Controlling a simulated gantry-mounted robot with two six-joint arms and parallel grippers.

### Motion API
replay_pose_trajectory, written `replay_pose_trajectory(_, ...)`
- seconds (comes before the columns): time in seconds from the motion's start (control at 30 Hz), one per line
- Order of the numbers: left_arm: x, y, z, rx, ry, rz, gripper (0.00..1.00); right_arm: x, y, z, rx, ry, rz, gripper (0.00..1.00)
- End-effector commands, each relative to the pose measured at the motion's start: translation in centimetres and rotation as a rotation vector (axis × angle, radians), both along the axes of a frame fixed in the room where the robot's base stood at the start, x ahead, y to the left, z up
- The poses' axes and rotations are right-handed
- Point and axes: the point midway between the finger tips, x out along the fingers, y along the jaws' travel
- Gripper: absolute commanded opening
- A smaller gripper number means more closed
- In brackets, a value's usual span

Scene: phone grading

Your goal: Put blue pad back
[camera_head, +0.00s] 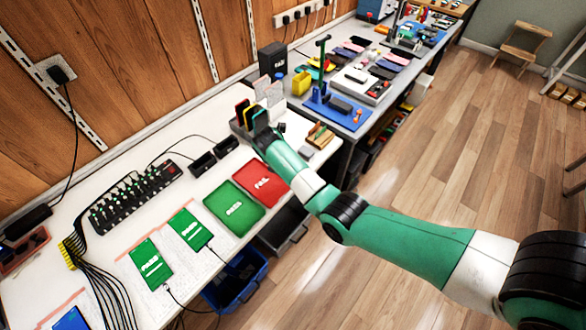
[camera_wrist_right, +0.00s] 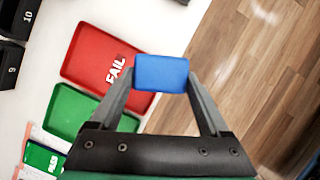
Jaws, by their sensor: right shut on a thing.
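The blue pad (camera_wrist_right: 161,73) is held between the two fingertips of my right gripper (camera_wrist_right: 160,78) in the right wrist view, over the edge of the red FAIL tray (camera_wrist_right: 98,60). The blue pad cannot be made out clearly in the head view. My left gripper is not in view.
A red FAIL tray (camera_head: 261,184) and a green PASS tray (camera_head: 233,208) lie near the bench's front edge. Two phones with green PASS screens (camera_head: 150,263) lie to the left. A blue crate (camera_head: 237,281) is below. A second workbench with a blue mat (camera_head: 338,108) stands beyond.

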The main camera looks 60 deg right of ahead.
Motion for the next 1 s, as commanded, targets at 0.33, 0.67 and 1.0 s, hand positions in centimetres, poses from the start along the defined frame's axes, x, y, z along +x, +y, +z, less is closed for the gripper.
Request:
replay_pose_trajectory(0.33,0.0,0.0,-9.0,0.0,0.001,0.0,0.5,1.5,-7.5,-7.3,0.0,-0.001,-0.001,0.0)
replay_pose_trajectory(0.67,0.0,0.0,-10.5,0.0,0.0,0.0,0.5,1.7,-8.5,-7.5,0.0,-0.001,0.0,0.0)
replay_pose_trajectory(1.0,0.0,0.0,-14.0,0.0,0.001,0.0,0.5,1.8,-8.8,-11.1,-0.001,-0.002,0.002,0.0)
